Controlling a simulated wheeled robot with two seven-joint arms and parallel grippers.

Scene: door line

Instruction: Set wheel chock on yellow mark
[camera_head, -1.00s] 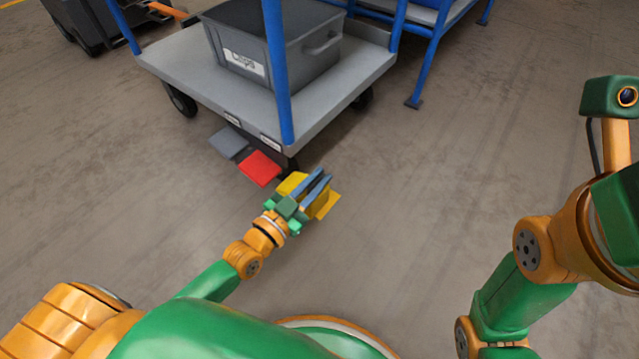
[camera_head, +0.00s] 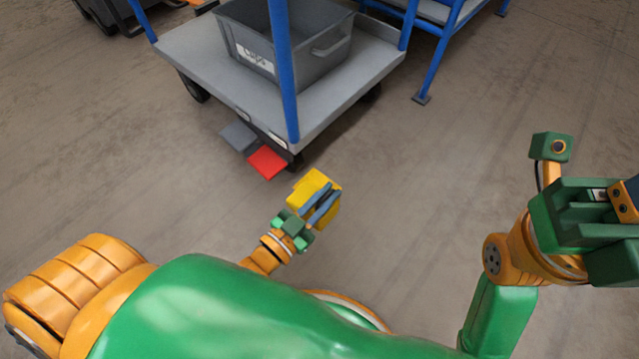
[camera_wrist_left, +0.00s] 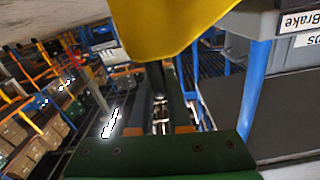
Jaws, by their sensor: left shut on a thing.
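The yellow wheel chock (camera_head: 317,182) is in my left gripper (camera_head: 321,203), whose bluish fingers are shut on it, in front of the cart. In the left wrist view the chock (camera_wrist_left: 170,25) fills the top middle, beyond the fingers. It looks tilted in the head view; I cannot tell whether it touches the floor. No separate yellow mark can be made out; the chock and gripper may cover it. My right gripper (camera_head: 590,215) is at the right edge, partly cut off, and its jaw opening is unclear.
A grey cart (camera_head: 225,75) with blue posts carries a grey bin (camera_head: 285,45). A red pedal (camera_head: 267,162) and a grey pedal (camera_head: 238,137) stick out low at its near corner. A blue frame (camera_head: 430,60) stands behind. Floor right of the chock is clear.

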